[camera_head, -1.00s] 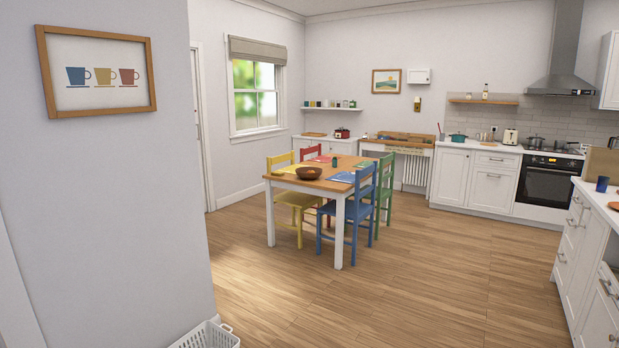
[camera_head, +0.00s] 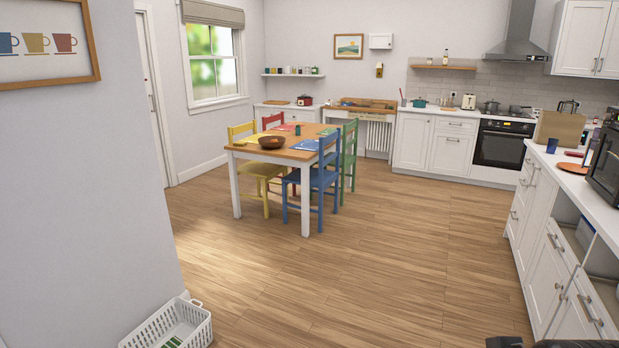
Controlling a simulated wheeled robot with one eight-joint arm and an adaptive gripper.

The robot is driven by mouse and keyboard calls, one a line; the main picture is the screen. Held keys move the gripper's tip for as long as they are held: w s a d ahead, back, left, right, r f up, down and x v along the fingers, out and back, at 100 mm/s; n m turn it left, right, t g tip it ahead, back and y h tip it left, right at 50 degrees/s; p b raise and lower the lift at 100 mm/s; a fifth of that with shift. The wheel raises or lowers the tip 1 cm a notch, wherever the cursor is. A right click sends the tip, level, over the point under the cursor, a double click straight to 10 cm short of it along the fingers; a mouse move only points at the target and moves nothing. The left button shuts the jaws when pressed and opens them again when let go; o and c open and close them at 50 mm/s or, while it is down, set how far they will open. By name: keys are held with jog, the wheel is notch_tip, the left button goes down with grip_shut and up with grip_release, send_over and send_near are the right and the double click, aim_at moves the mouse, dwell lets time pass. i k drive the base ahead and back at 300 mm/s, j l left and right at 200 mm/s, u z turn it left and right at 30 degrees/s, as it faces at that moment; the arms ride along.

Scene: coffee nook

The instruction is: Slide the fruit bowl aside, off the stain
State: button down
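A brown, round fruit bowl (camera_head: 271,142) sits on the wooden top of the dining table (camera_head: 250,152), towards its near left part. I cannot make out what is in the bowl, and no stain shows at this distance. The table stands across the room, left of the picture's middle. My gripper cannot be made out; only a dark shape shows at the bottom right edge, and I cannot tell what part it is.
A blue chair (camera_head: 322,178), a green chair (camera_head: 349,155), a yellow chair (camera_head: 262,178) and a red chair (camera_head: 272,121) surround the table. A white basket (camera_head: 170,325) stands by the left wall. A counter (camera_head: 560,180) lines the right. Wooden floor between is clear.

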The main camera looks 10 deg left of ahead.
aim_at(264, 141)
jog(key=i+j+u, duration=0.1)
jog(key=i+u, duration=0.35)
jog(key=i, duration=4.1)
jog(key=i+u, duration=0.2)
jog(key=i, duration=0.25)
jog(key=i+l+u, duration=0.15)
jog(key=i, duration=0.35)
jog(key=i+l+u, duration=0.2)
jog(key=i, duration=0.25)
jog(key=i+l+u, duration=0.15)
jog(key=i, duration=0.3)
jog(key=l, duration=0.1)
